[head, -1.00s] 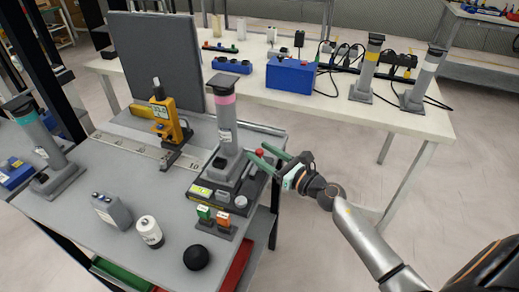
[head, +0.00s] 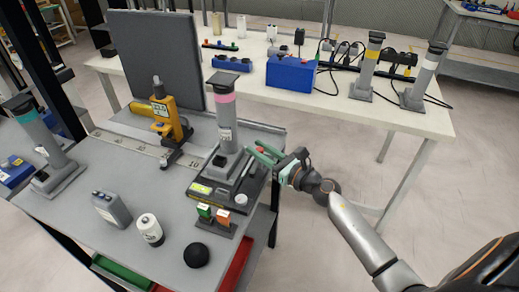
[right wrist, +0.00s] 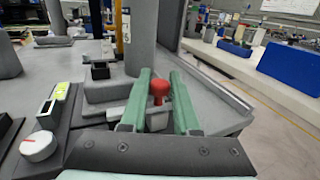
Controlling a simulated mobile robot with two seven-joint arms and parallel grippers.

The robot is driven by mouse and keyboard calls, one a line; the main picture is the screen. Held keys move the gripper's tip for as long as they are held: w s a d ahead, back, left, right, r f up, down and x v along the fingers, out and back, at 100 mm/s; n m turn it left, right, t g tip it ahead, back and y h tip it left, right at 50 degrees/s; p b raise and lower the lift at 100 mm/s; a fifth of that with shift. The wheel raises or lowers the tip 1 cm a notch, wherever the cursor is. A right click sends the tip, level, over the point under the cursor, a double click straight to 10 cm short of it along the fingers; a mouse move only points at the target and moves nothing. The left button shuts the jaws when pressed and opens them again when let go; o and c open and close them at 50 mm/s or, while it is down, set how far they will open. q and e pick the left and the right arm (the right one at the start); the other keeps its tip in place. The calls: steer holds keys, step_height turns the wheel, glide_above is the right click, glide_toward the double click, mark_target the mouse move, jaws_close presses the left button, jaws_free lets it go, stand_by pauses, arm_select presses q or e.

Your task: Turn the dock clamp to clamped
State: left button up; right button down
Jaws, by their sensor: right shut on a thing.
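The dock (head: 205,190) is a dark base on the grey bench's right side, with an upright grey column (head: 226,125) ringed in pink. Its clamp has a red knob (right wrist: 159,89), which shows in the right wrist view on a light grey lever (right wrist: 120,114). My right gripper (head: 262,153) reaches in from the right at the dock's right side. Its green fingers are shut on the red knob, one on each side; they mostly hide the knob in the head view. My left gripper is not in view.
A yellow instrument (head: 165,115) and a dark panel (head: 155,60) stand behind the dock. The floor right of the bench is clear.

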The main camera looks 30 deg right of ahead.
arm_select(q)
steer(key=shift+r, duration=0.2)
